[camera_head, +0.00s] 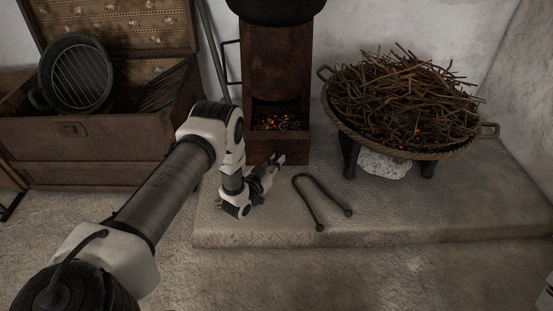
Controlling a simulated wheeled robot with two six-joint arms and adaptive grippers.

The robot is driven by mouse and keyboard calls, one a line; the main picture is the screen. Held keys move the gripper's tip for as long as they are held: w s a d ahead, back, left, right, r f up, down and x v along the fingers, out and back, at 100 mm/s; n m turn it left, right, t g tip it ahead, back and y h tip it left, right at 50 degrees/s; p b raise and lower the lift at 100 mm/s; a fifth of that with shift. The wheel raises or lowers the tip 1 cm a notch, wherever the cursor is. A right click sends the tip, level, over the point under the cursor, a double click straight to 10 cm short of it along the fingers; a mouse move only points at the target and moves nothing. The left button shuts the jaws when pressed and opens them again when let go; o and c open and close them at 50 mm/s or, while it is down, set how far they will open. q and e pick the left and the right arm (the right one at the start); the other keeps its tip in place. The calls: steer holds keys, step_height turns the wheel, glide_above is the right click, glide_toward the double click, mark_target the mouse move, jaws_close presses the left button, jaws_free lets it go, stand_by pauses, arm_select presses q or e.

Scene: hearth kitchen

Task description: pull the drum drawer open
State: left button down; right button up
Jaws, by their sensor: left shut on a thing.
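The drum (278,58) is a tall rusty-brown metal body standing on the stone hearth at top centre. Glowing embers (277,122) show in an opening low on its front. The drawer (290,146) is the brown front panel below the embers. My left gripper (279,160) is at the lower part of this front, its fingers shut on what seems to be the drawer's handle. The fingers hide the handle, and how far the drawer stands out is hard to tell.
Black tongs (322,198) lie on the stone hearth (400,215), right of my left gripper. A wide basket-like pan of twigs (405,100) stands on legs at right. An open wooden chest (95,150) with a round grill pan (77,75) stands at left.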

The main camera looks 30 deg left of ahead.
arm_select(q)
steer(key=shift+s+d, duration=0.2)
steer(key=shift+s, duration=0.15)
arm_select(e)
steer(key=shift+s+d, duration=0.2)
steer(key=shift+s, duration=0.1)
arm_select(q)
steer(key=c, duration=1.2)
jaws_free()
steer(key=s, duration=1.2)
steer(key=shift+a, duration=0.25)
